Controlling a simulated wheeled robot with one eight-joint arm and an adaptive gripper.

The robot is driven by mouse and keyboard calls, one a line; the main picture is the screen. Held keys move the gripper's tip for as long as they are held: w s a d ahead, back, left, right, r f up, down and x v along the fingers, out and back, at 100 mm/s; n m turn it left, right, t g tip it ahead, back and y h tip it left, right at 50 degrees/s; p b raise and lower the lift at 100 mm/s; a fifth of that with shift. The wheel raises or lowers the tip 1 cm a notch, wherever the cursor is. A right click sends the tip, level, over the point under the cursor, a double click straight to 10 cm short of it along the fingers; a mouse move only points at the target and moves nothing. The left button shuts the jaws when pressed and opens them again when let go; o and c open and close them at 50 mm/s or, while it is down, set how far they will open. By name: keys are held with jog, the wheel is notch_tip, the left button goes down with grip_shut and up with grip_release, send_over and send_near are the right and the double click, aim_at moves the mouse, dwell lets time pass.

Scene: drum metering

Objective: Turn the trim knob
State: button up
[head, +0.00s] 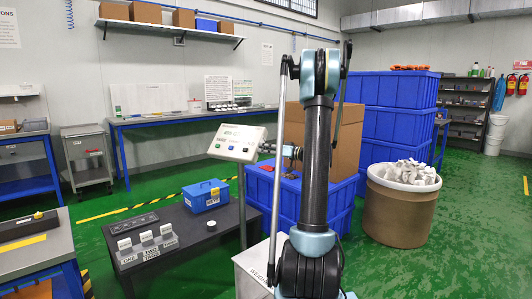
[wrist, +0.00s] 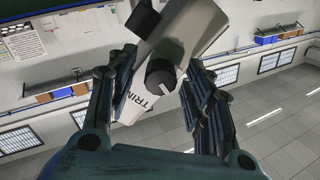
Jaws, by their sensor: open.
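The grey-white control box (head: 237,142) stands on a post in the head view, with a small display and coloured buttons on its sloped face. In the wrist view its housing (wrist: 190,28) appears tilted. The trim knob (wrist: 160,76) is black and round with a white pointer mark, beside the word TRIM. My gripper (wrist: 163,66) is open, with one finger on each side of the knob and visible gaps between. In the head view my gripper (head: 269,148) is at the right side of the box, where the knob cannot be made out.
A low dark table (head: 165,262) stands below with a blue toolbox (head: 206,195) and several labelled white blocks. Blue crates (head: 398,90) and a fibre drum (head: 400,212) with white contents stand to the right.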

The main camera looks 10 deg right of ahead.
jog(key=shift+c, duration=0.4)
jog(key=c, duration=1)
jog(key=shift+o, duration=0.2)
jog(key=shift+m, duration=0.9)
jog(key=o, duration=1)
jog(key=shift+o, duration=0.2)
